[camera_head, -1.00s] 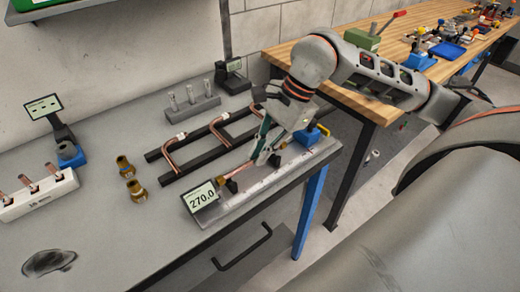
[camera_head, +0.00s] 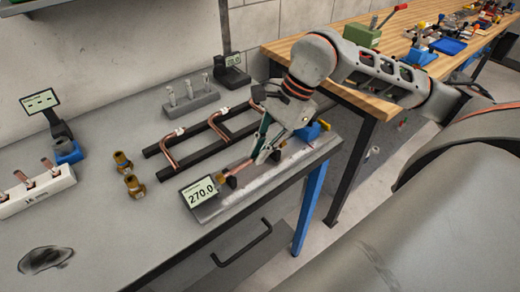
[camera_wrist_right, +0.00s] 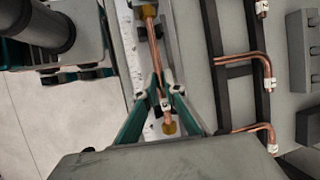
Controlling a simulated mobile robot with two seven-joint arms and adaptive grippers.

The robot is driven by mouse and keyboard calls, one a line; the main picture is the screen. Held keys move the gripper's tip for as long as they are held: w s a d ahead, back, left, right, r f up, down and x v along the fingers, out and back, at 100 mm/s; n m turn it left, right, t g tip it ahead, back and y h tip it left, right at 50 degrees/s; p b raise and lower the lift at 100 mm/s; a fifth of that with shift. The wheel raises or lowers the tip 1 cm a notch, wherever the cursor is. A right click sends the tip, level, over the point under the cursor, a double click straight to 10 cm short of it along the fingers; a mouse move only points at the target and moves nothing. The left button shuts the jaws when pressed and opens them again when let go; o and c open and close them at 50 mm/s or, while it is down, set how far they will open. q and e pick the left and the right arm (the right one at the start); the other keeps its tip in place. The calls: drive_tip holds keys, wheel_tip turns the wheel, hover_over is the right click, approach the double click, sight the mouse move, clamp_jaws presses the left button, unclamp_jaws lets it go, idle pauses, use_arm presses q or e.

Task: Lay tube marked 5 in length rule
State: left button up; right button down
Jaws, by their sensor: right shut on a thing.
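A copper tube (camera_head: 239,166) with a brass end lies along the length rule (camera_head: 262,183), its display (camera_head: 199,191) reading 270.0. In the right wrist view the tube (camera_wrist_right: 150,24) runs over dark supports on the rule (camera_wrist_right: 128,44). A white tag is on it near my fingers; its mark is too small to read. My right gripper (camera_head: 263,152) is shut on the tube, its teal fingertips (camera_wrist_right: 165,93) pinching it low over the rule. Grey and teal parts at upper left of the wrist view seem to be my left gripper (camera_wrist_right: 78,72); its jaws are unclear.
A black rack (camera_head: 196,168) behind the rule holds bent copper tubes. Two brass fittings (camera_head: 134,185) stand left of it. A grey block with pegs (camera_head: 191,102) is behind. A white holder (camera_head: 37,191) is far left. The bench's front edge lies close to the rule.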

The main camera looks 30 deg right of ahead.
drive_tip(key=shift+f, duration=0.15)
drive_tip(key=c, duration=2)
unclamp_jaws()
drive_tip(key=shift+c, duration=0.2)
drive_tip(key=v, duration=1.2)
drive_tip(key=shift+s, duration=0.1)
